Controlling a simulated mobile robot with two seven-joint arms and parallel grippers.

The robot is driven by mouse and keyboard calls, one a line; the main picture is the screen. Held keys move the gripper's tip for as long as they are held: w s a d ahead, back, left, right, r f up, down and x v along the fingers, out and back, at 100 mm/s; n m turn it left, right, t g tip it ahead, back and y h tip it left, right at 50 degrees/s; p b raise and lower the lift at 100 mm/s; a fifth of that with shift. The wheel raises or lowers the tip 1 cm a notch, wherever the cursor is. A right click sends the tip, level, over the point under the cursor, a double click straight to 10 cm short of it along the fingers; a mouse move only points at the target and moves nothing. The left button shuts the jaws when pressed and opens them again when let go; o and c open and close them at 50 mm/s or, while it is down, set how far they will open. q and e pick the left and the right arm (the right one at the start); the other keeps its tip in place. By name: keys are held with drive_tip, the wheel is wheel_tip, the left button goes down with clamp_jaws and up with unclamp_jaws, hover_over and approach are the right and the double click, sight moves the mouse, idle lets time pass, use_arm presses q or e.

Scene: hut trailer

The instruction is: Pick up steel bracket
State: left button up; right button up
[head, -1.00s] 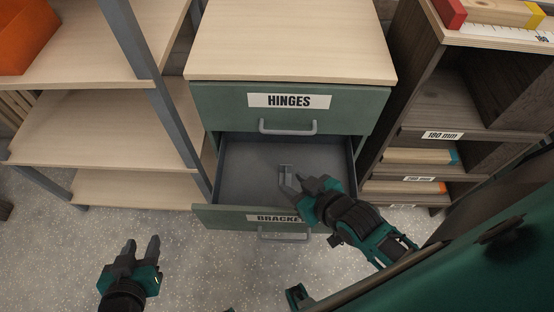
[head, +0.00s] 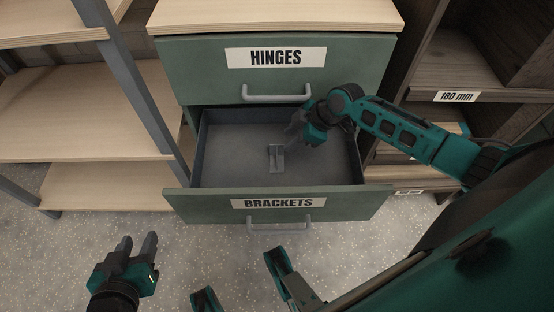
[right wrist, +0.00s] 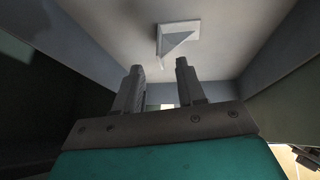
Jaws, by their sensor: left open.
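The steel bracket (head: 277,158) is a small grey angled piece on the floor of the open BRACKETS drawer (head: 225,180). It also shows in the right wrist view (right wrist: 178,38), beyond my fingertips. My right gripper (head: 292,130) reaches into the drawer, just behind and to the right of the bracket. Its two fingers (right wrist: 158,72) are apart with nothing between them, and I see no contact with the bracket. My left gripper (head: 136,246) is open and empty above the floor, left of the drawer front.
The shut HINGES drawer (head: 210,75) sits above the open one, its handle close to my right arm. A metal-framed shelf (head: 90,135) stands left, a dark wooden rack (head: 440,72) right. The rest of the drawer floor is clear.

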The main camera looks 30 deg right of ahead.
sight(277, 146)
drive_tip(key=b+x, duration=0.1)
drive_tip(key=x, duration=0.2)
drive_tip(key=b+x, duration=0.1)
drive_tip(key=x, duration=0.2)
drive_tip(key=shift+a+r, duration=0.2)
drive_tip(key=shift+a, duration=0.15)
drive_tip(key=shift+w+a+f, duration=0.15)
drive_tip(key=shift+w+f, duration=0.05)
clamp_jaws()
